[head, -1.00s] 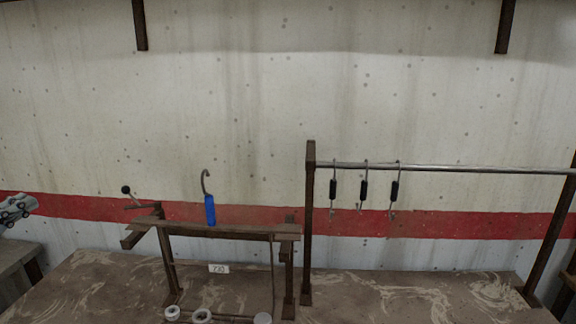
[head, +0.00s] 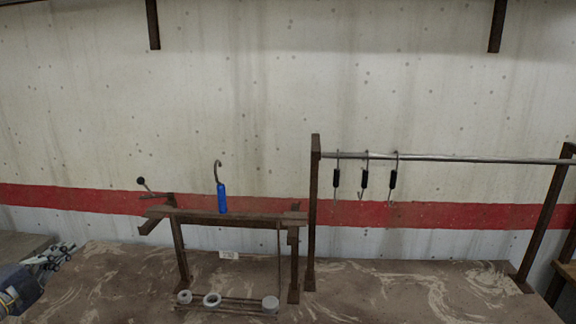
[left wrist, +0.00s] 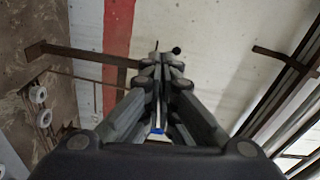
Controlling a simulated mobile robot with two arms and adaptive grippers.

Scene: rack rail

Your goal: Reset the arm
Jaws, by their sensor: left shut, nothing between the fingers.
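My left gripper (head: 62,254) is at the lower left edge of the head view, left of the wooden stand and apart from it. In the left wrist view the left gripper (left wrist: 160,68) has its fingers together with nothing between them. A hook with a blue handle (head: 222,198) stands upright at the top of the wooden stand (head: 250,218). Three hooks with black grips, the left (head: 336,178), middle (head: 364,179) and right (head: 393,179), hang from the metal rail (head: 460,158). My right gripper is not in view.
A lever with a black ball (head: 141,181) sticks out at the stand's left end. The brown tabletop (head: 400,295) is clear below the rail. A concrete wall (head: 250,80) stands behind.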

